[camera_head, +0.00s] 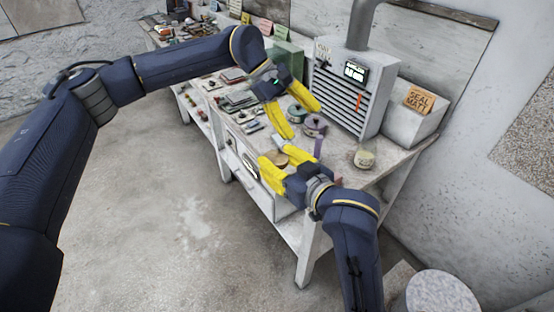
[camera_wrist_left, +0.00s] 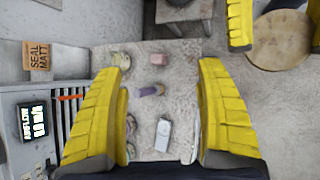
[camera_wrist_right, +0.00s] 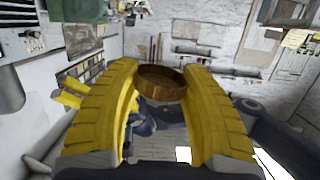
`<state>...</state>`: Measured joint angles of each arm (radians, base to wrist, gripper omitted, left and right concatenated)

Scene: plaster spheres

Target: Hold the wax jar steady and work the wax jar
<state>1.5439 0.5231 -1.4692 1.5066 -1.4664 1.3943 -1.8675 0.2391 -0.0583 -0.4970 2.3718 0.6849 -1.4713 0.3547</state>
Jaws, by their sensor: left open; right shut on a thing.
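The wax jar appears to be the round brown, wood-coloured thing (camera_head: 276,160) at my right gripper (camera_head: 278,157) in the head view. In the right wrist view, this brown round thing (camera_wrist_right: 162,82) sits between the yellow fingers of my right gripper, which is shut on it. In the left wrist view, its flat tan face (camera_wrist_left: 285,42) shows at the upper right beside my right gripper's fingers. My left gripper (camera_head: 302,119) is open and empty over the bench, higher than and apart from the jar. Its spread fingers (camera_wrist_left: 163,65) frame the bench top in the left wrist view.
A grey vented cabinet (camera_head: 345,92) with a display stands at the bench's back, beside an orange "SEAL MATT" card (camera_head: 420,99). The floor in front is clear.

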